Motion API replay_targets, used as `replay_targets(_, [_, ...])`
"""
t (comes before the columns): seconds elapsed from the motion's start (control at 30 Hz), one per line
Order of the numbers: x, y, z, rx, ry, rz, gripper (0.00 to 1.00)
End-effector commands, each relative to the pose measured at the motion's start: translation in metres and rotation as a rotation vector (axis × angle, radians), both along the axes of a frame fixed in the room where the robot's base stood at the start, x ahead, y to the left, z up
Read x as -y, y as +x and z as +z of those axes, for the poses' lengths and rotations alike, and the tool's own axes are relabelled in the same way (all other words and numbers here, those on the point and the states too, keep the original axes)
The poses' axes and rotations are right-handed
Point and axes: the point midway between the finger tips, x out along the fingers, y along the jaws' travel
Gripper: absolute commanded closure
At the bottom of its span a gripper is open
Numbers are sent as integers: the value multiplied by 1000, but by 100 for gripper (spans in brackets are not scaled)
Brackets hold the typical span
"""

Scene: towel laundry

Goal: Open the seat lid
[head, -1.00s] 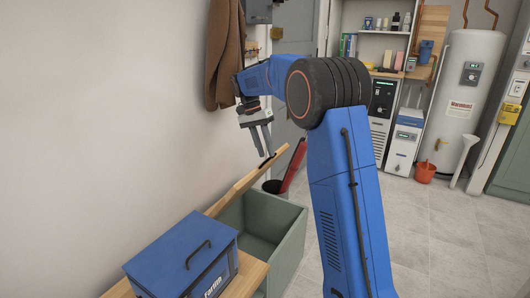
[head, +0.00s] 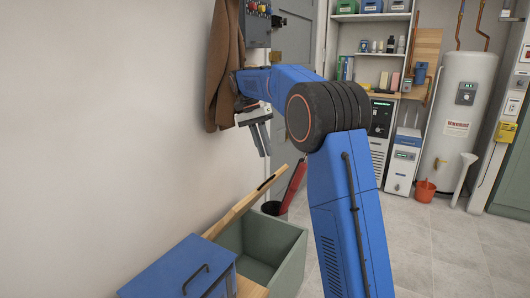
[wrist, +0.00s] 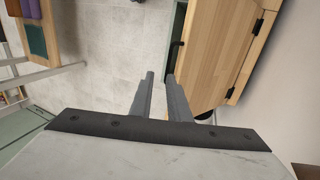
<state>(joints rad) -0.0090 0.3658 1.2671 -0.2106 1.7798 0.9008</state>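The seat lid (head: 238,208) is a wooden panel, raised and seen nearly edge-on along the wall side of the green bench box (head: 292,262). The box's inside shows. In the wrist view the lid (wrist: 215,50) fills the upper right, with a dark handle (wrist: 174,52) on its near edge and black hinges on its far side. My gripper (head: 264,152) hangs above the lid's upper end, apart from it. In the wrist view my gripper (wrist: 160,76) has its two fingers apart with nothing between them, and the handle lies beyond the tips.
A blue case (head: 178,270) with a handle rests on the wooden bench top at lower left. A red object (head: 294,182) stands in a dark bin behind the box. A brown coat (head: 226,70) hangs on the wall near my arm.

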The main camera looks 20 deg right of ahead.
Motion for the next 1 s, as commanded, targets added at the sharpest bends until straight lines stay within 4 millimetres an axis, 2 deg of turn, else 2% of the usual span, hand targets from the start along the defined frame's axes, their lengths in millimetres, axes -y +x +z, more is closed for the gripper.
replay_targets(0.13, [-1,-11,5,11,10,20,100])
replay_targets(0.27, [-3,-36,13,39,32,75,100])
replay_targets(0.63, [-11,-133,24,144,106,280,100])
replay_targets(1.0, [-21,-233,9,255,153,482,100])
